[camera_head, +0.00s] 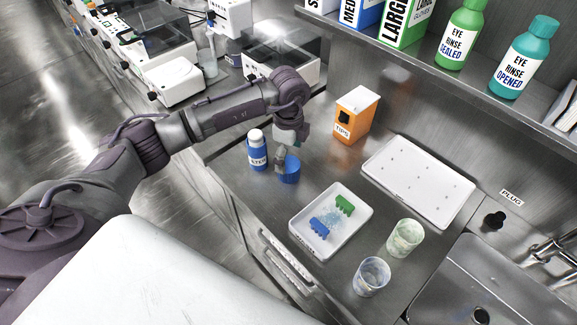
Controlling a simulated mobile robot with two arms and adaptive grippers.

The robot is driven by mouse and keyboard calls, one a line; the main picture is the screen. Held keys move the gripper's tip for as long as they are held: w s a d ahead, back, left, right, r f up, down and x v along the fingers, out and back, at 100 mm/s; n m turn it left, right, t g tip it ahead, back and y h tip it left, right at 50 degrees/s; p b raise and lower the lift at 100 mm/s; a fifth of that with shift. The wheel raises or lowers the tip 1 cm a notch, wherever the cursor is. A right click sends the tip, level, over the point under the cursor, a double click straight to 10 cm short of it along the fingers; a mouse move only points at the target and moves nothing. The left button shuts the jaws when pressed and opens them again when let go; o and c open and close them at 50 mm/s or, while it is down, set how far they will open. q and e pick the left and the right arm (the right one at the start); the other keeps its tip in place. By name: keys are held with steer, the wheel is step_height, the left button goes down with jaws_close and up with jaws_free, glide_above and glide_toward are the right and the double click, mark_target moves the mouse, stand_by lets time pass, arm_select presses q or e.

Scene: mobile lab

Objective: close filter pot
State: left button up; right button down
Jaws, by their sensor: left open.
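The filter pot (257,156) is a blue pot with a white label, upright on the steel counter near its left edge. Its top (256,136) is white, with no blue lid on it. A round blue lid (290,174) is just right of the pot, apart from it. My left gripper (281,162) points down at the lid, its fingers open. The fingers overlap the lid's left and upper side in the picture. I cannot tell whether they touch it. My right gripper is not in view.
An orange TIPS box (351,117) stands behind the lid. A white tray (343,242) with blue and green pieces lies in front. A white board (418,181), two beakers (371,277) and a sink (480,285) are to the right. A shelf (400,49) with boxes and bottles runs above.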

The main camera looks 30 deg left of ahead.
mark_target(291, 164)
arm_select(q)
steer(key=f, duration=0.1)
steer(key=f+p, duration=0.1)
steer(key=f, duration=0.3)
steer(key=shift+s+d, duration=0.1)
steer(key=shift+d, duration=0.2)
steer(key=c, duration=1)
